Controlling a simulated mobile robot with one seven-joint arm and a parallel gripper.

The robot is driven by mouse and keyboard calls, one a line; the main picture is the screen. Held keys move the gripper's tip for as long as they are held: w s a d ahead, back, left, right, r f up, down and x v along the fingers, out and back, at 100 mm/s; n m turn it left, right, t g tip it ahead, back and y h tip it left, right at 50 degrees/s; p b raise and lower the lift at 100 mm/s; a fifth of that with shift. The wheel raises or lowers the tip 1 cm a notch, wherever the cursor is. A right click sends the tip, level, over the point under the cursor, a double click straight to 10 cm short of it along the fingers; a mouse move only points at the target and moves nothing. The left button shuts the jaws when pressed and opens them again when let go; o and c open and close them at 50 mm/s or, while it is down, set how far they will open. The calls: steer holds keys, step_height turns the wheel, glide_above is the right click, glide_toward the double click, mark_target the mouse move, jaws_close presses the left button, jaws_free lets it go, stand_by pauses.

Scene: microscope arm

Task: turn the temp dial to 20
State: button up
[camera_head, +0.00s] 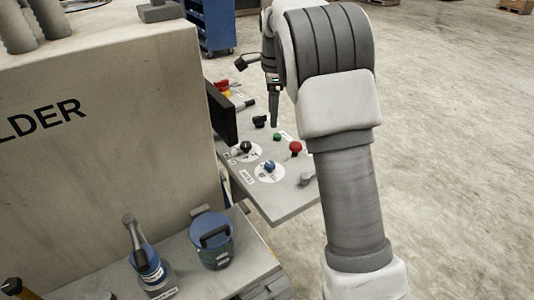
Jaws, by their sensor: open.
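A tilted grey control panel (285,207) stands right of the big grey machine. On it are a blue knob (269,167) on a white round scale and a black knob (246,147) on another white scale. The labels are too small to read, so I cannot tell which is the temp dial or what it points at. My gripper (274,122) hangs over the far part of the panel, above and beyond both dials, apart from them. It is open and looks empty; its fingers show only narrowly, side-on.
A red knob (295,148), a green button (277,135) and a black knob (260,121) also sit on the panel. A dark screen (222,112) stands at its left edge. A blue pot (211,240) and a blue-and-grey tool (149,265) rest on the lower ledge.

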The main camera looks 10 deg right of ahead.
mark_target(270, 163)
steer(key=shift+m, duration=0.6)
steer(key=f, duration=0.6)
steer(key=w+f, duration=0.1)
steer(key=f, duration=1.2)
steer(key=shift+w+a+f, duration=0.15)
steer(key=shift+w+f, duration=0.15)
jaws_close()
